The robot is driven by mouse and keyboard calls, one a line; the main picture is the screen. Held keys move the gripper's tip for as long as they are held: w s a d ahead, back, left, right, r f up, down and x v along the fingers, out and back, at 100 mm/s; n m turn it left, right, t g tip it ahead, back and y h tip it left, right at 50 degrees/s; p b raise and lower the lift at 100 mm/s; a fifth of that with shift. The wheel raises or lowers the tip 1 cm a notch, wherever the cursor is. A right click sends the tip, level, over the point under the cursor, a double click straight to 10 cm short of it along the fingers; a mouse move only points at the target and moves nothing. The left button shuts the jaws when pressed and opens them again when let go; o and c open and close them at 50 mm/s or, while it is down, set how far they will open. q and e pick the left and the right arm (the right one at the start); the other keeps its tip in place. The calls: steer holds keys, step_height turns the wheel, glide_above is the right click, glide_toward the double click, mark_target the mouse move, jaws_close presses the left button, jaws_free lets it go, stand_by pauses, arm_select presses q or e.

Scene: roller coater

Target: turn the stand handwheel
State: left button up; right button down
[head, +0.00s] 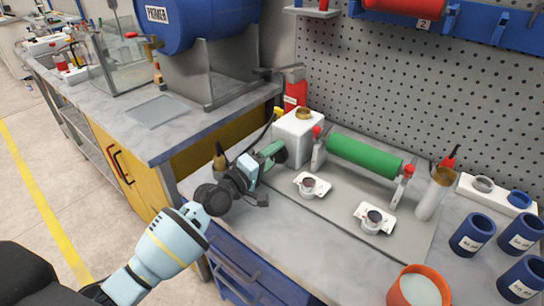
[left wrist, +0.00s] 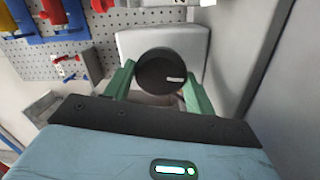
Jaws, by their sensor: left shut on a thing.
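The handwheel (left wrist: 163,73) is a round black knob with a short white mark low on its right side. It faces the left wrist camera, in front of a pale block. In the head view the white block (head: 292,135) of the roller stand has a brass ring on top, and the handwheel (head: 280,155) is a small dark shape at its left side. My left gripper (head: 271,152) reaches in from the left, its green fingers on either side of the handwheel and shut on it. A green roller (head: 365,155) lies across the stand to the right. My right gripper is out of view.
Two small white holders (head: 311,186) with cups sit before the roller. Several blue cups and an orange bucket (head: 419,288) stand at the right. A blue drum (head: 185,22) on a grey stand is at the back left. The bench front is mostly clear.

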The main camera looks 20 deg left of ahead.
arm_select(q)
steer(key=shift+f, duration=0.1)
stand_by(0.3)
steer(key=o, duration=1)
steer(key=shift+s, duration=0.15)
steer(key=shift+v, duration=3.8)
